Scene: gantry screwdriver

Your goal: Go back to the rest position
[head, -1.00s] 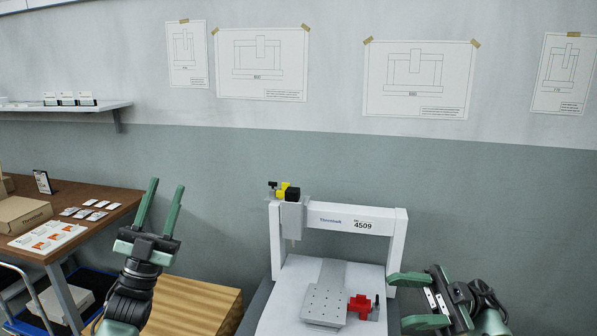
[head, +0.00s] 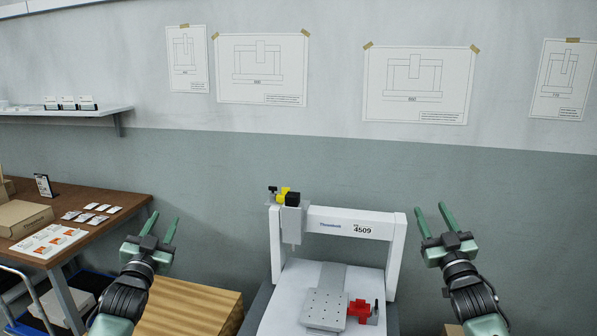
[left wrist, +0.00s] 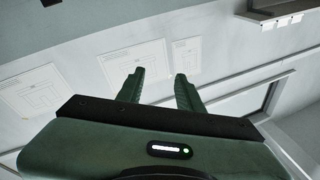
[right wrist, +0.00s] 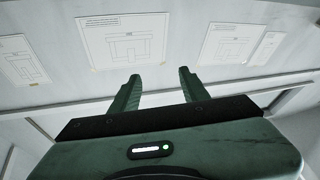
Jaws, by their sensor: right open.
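My left gripper (head: 163,226) is raised at the left of the head view, fingers pointing up, apart and empty. Its spread green fingers also show in the left wrist view (left wrist: 160,82). My right gripper (head: 432,212) is raised at the right of the head view, fingers up, open and empty. It also shows in the right wrist view (right wrist: 159,82). The white gantry machine (head: 335,225) marked 4509 stands between them, touched by neither. A red part (head: 358,309) sits on its bed beside a grey perforated plate (head: 324,308).
A brown table (head: 100,198) with a cardboard box (head: 22,217) and cards stands at the left. A wooden surface (head: 190,308) lies below my left gripper. A shelf (head: 60,109) and drawings (head: 262,70) are on the wall. The space above the machine is clear.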

